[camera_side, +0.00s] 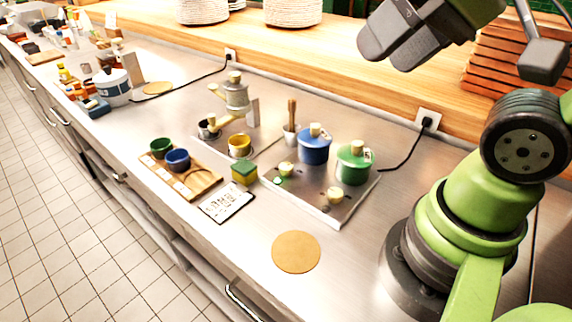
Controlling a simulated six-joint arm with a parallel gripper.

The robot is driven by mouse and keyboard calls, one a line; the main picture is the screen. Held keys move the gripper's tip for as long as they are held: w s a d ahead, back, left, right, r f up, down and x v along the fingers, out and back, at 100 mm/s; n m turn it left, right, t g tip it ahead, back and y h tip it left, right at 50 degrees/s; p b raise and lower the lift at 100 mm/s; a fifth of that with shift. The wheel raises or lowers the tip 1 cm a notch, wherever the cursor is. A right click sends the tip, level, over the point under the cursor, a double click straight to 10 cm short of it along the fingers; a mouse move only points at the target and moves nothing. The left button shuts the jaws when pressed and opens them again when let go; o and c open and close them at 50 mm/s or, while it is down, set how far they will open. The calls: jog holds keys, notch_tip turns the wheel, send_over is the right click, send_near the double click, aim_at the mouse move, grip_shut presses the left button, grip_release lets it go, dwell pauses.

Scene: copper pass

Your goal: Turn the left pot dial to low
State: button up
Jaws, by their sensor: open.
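The left dial (286,168) is a small cream knob on the left front of the steel hob (310,198), in front of the blue pot (314,150). A small green spot shows beside it. A similar right dial (334,194) stands in front of the green pot (355,167). Both pots are lidded. The pointer setting of the left dial is too small to read. My gripper (543,62) is partly in view at the upper right, high above the counter and well away from the dials. It is open, and I see nothing held in it.
A wooden tray (206,187) with a green cup and a blue cup, a yellow-green sponge (244,173) and a white card (227,203) lie left of the hob. A round cork mat (296,252) lies in front. A wooden pestle (292,112) stands upright behind the left dial.

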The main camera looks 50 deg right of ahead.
jog(key=m+g+h, duration=0.2)
jog(key=m+g, duration=0.4)
jog(key=g, duration=0.1)
send_over(286, 165)
notch_tip(286, 165, down, 18)
notch_tip(286, 165, down, 11)
jog(key=shift+r, duration=0.15)
jog(key=shift+c, duration=0.2)
jog(key=c, duration=0.9)
